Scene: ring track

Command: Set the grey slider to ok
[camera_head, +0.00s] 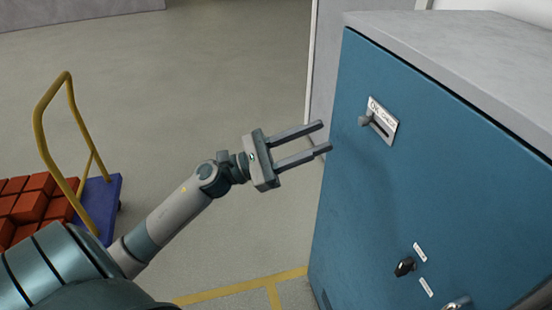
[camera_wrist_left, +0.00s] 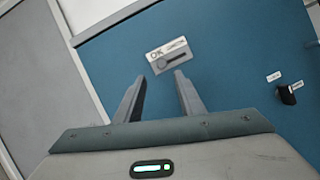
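The grey slider (camera_head: 366,120) is a small knob on a slotted pale plate (camera_head: 391,129) on the blue cabinet front. The plate reads "OK" at its left end, with a second, less legible word to the right. The knob sits at the left end of the slot, by "OK". In the left wrist view the slider (camera_wrist_left: 161,65) also shows at the left, under "OK". My left gripper (camera_head: 324,137) is open and empty, its fingers pointing at the plate with a gap before the slider. In the left wrist view the fingertips (camera_wrist_left: 160,78) appear just below the plate.
The blue cabinet (camera_head: 375,205) has a grey top. Lower on its front are a black knob (camera_head: 405,266) with small labels and a metal handle (camera_head: 457,303). A blue cart (camera_head: 104,204) with a yellow rail and red bricks (camera_head: 30,207) stands at left. The floor between is clear.

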